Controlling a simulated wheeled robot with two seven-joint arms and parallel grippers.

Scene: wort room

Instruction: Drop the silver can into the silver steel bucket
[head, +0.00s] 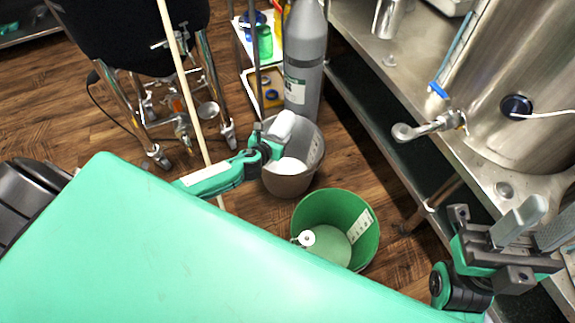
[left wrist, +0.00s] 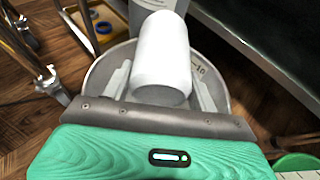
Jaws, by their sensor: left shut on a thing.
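My left gripper (head: 273,138) is shut on a pale, whitish-silver can (head: 284,123) and holds it over the grey steel bucket (head: 286,187). The left wrist view shows the can (left wrist: 161,60) between the two fingers (left wrist: 162,88), with the bucket's rim (left wrist: 222,88) around and below it. The can appears clear of the bucket wall. A white patch shows inside the bucket; I cannot tell what it is. My right gripper (head: 535,225) is at the lower right, fingers apart and empty, far from the bucket.
A green bucket (head: 365,245) stands just in front of the steel one. A grey gas cylinder (head: 305,60) stands behind it. A steel bench (head: 375,60) with a large vessel (head: 500,75) lines the right. A pale pole (head: 183,70) crosses left of the bucket.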

